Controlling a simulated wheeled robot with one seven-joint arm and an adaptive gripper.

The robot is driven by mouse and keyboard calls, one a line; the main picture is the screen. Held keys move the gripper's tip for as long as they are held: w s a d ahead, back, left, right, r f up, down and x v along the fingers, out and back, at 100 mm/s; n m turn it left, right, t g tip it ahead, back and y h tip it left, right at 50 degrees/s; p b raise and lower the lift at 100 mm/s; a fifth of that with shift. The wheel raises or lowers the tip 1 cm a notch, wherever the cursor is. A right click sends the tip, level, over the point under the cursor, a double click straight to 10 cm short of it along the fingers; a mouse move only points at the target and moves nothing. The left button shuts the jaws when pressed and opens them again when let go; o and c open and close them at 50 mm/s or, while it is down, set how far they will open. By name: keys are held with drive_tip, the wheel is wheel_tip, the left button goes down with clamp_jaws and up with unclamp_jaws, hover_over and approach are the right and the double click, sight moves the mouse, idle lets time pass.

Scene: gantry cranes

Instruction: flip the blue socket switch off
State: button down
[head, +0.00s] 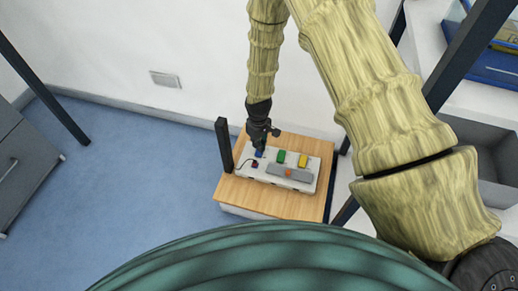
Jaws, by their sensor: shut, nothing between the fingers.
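The blue socket switch (259,154) is on the left of a pale power strip (300,184) that lies on a small wooden-topped table. My gripper (259,146) is shut and points down right at the blue switch, covering part of it. I cannot tell whether the fingertips touch the switch, or which way it is tipped. A green switch (281,156) and a yellow switch (303,160) sit to its right on the strip.
The wooden table (316,205) has a dark upright post (224,145) at its left corner. A grey drawer unit (25,160) stands at the far left. Shelves with a grey bin (492,135) are on the right. The blue floor (130,190) is clear on the left.

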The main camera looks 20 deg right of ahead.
sight(258, 154)
drive_tip(key=shift+r+p, duration=1.3)
drive_tip(key=shift+r, duration=0.35)
